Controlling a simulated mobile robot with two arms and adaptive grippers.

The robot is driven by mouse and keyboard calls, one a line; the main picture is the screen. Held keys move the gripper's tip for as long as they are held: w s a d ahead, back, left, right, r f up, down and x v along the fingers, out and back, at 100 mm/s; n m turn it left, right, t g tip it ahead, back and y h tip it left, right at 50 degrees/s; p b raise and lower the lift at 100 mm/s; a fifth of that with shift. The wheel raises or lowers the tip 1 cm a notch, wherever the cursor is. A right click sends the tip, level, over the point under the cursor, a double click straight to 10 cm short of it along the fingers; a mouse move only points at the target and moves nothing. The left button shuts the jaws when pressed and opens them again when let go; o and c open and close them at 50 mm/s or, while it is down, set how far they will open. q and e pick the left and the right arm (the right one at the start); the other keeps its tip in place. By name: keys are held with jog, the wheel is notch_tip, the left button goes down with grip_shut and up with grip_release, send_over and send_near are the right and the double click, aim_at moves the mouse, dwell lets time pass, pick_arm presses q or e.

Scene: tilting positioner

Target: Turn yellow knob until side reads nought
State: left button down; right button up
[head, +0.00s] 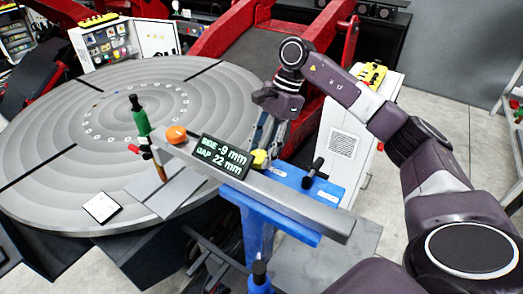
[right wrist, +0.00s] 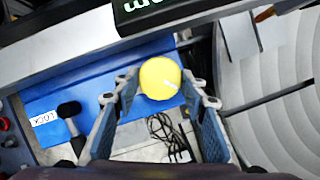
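The yellow knob (head: 259,159) sits by the grey bar, just right of the dark display (head: 222,157). The display reads SIDE -9 mm and GAP 22 mm. My right gripper (head: 267,146) is over the knob, fingers pointing down. In the right wrist view the round yellow knob (right wrist: 160,78) shows between the two fingertips of the right gripper (right wrist: 161,85). The fingers are apart, one on each side of the knob, with narrow gaps. Whether the tips are down at knob height is hard to tell. My left gripper is not in view.
An orange knob (head: 176,134) is on the bar left of the display. A black lever (head: 313,170) stands on the blue plate, beside a LOCK label (right wrist: 43,118). A large round grey table (head: 60,150) fills the left. A green-topped handle (head: 139,118) stands at the bar's far end.

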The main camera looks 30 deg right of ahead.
jog(key=c, duration=0.5)
jog(key=shift+c, duration=0.2)
jog(key=shift+f+m+t+b, duration=0.15)
jog(key=shift+m+t+b, duration=0.15)
jog(key=shift+m+b, duration=0.55)
jog(key=m+b, duration=0.2)
jog(key=shift+s+t+b, duration=0.15)
jog(key=shift+t+b, duration=0.2)
jog(key=shift+t, duration=0.05)
jog(key=m+t+b, duration=0.1)
jog(key=m+b, duration=0.1)
jog(key=m, duration=0.1)
jog(key=shift+s+a+m+h, duration=0.1)
jog(key=shift+m+h, duration=0.25)
jog(key=shift+h, duration=0.05)
jog(key=shift+r+m+t+h+b, duration=0.2)
jog(key=shift+m+t+h+b, duration=0.3)
jog(key=shift+m+b, duration=0.75)
jog(key=shift+m, duration=0.45)
